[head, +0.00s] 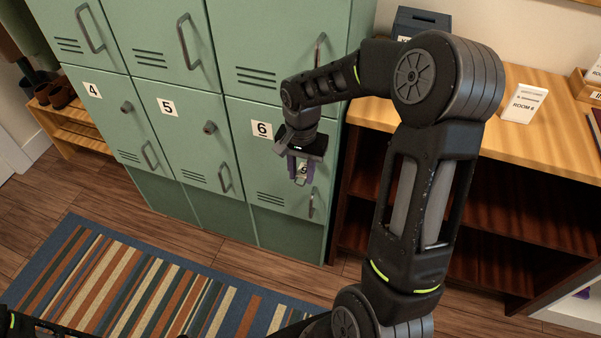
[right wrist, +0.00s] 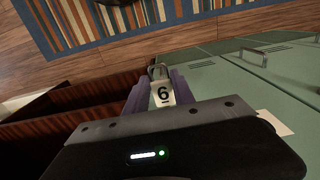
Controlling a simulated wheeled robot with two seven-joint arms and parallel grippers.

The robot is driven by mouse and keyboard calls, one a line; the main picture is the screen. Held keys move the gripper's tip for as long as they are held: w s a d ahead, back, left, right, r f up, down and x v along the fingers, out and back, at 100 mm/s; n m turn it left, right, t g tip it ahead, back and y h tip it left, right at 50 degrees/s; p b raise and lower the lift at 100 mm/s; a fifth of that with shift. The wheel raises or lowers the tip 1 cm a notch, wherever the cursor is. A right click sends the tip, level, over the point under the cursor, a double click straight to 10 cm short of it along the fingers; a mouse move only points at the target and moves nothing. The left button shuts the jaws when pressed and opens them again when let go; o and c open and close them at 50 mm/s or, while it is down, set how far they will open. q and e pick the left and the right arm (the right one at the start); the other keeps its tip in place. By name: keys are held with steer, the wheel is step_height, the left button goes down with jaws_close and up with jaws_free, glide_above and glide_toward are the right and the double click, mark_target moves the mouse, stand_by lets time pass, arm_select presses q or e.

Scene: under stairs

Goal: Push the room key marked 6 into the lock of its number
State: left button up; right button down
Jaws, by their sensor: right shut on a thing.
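The room key (head: 303,170) carries a white tag with a black 6. In the right wrist view the tag (right wrist: 162,96) sits between the purple fingers, with a grey metal part beyond it. My right gripper (head: 300,172) is shut on the key, in front of the locker door marked 6 (head: 240,140), below and right of its number plate (head: 262,130). The lock of door 6 is hidden behind my gripper and wrist. I cannot tell whether the key touches the door. My left gripper is out of view.
Doors 4 and 5 to the left have round locks (head: 126,107) (head: 210,127). A wooden counter (head: 480,95) with shelves, a ROOM 6 card (head: 524,104) and a dark box (head: 421,22) stands right of the lockers. A striped rug (head: 140,285) lies on the floor.

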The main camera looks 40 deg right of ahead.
steer(key=shift+w+d, duration=0.5)
steer(key=shift+d, duration=0.2)
steer(key=c, duration=0.5)
jaws_free()
steer(key=shift+a, duration=0.1)
steer(key=shift+s+a+b, duration=0.3)
steer(key=shift+s+a, duration=0.6)
steer(key=shift+a, duration=0.3)
steer(key=shift+s+a+b, duration=0.3)
steer(key=shift+s+a, duration=0.55)
steer(key=shift+a, duration=0.35)
